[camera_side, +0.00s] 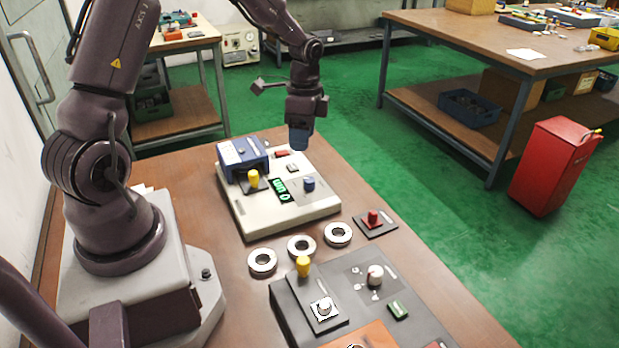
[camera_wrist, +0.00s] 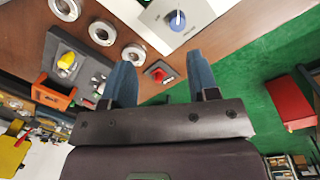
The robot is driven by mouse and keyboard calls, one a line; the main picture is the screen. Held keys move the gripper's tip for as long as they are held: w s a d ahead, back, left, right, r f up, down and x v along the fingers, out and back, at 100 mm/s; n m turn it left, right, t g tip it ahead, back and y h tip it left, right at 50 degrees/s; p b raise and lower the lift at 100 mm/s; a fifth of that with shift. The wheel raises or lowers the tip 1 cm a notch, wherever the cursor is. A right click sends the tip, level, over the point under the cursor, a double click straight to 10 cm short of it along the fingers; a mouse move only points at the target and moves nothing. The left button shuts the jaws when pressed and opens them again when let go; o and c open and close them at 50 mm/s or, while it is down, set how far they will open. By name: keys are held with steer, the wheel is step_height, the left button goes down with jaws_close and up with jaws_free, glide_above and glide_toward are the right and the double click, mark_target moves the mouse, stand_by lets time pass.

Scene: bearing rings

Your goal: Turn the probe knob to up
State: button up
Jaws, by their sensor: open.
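A blue knob (camera_side: 309,184) stands on the light panel at the right of the white tester (camera_side: 250,217). In the wrist view the blue knob (camera_wrist: 177,20) has a pale pointer line. A whitish knob with a red mark (camera_side: 376,274) stands on the dark console (camera_side: 290,305), with small marks around it. I cannot read which knob is the probe knob. My gripper (camera_side: 299,140) hangs above the far right part of the tester, apart from both knobs. In the wrist view my gripper (camera_wrist: 161,72) has its blue fingers spread, with nothing held.
Three bearing rings (camera_side: 301,246) lie between the tester and the console. A red button (camera_side: 373,218) sits on a dark plate right of them. A blue box (camera_side: 242,155) and a yellow-topped lever (camera_side: 253,180) rise from the tester. An orange tray (camera_side: 360,337) lies at the front.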

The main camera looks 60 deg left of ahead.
mark_target(310, 179)
steer(key=f+m, duration=0.1)
steer(key=f, duration=0.3)
steer(key=w+f+m, duration=0.1)
steer(key=f, duration=0.3)
steer(key=w+f+m, duration=0.1)
steer(key=f+m, duration=0.1)
steer(key=f, duration=0.2)
steer(key=shift+a+f, duration=0.25)
steer(key=shift+c, duration=0.4)
steer(key=c, duration=0.8)
steer(key=shift+c, duration=0.2)
